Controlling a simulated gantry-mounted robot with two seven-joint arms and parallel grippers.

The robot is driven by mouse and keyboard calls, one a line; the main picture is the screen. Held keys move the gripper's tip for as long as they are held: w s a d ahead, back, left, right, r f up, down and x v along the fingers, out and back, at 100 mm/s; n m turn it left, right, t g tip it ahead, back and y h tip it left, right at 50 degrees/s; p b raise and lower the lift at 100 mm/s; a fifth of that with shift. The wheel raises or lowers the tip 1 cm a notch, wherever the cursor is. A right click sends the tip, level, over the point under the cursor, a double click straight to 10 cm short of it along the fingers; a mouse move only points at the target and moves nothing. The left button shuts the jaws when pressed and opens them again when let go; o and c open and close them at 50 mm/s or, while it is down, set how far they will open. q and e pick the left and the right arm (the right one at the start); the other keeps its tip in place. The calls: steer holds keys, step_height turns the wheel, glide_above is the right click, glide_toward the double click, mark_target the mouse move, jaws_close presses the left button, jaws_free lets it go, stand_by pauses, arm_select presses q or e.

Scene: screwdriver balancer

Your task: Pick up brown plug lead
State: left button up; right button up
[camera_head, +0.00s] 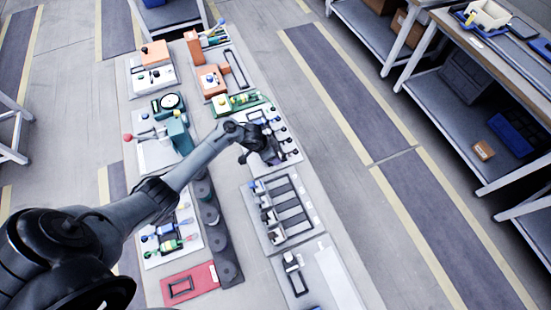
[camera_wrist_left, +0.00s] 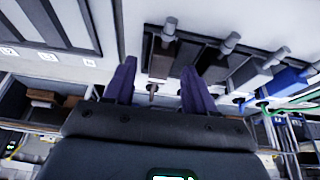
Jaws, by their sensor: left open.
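My left gripper (camera_head: 262,152) is over the right-hand part of a white plug panel (camera_head: 290,155) in the head view. In the left wrist view its two purple fingers (camera_wrist_left: 159,88) are apart and point at a brown plug lead (camera_wrist_left: 160,62). This plug has a dark brown body, a grey round knob and a short brown lead end that shows between the fingers. Nothing is clearly gripped, and I cannot tell whether the fingers touch it. In the head view the gripper hides this plug. My right gripper is not in view.
In the wrist view, a grey plug (camera_wrist_left: 250,76) and a blue plug (camera_wrist_left: 286,82) stand in the same row, close to the right finger. A panel with dark slots (camera_head: 282,212) lies nearer. A green and yellow device (camera_head: 240,103) lies beyond.

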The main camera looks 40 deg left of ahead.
arm_select(q)
steer(key=shift+w+d+f, duration=0.15)
steer(key=shift+w+f, duration=0.05)
steer(key=shift+f, duration=0.3)
steer(key=shift+c, duration=0.4)
jaws_close()
steer(key=shift+r, duration=0.15)
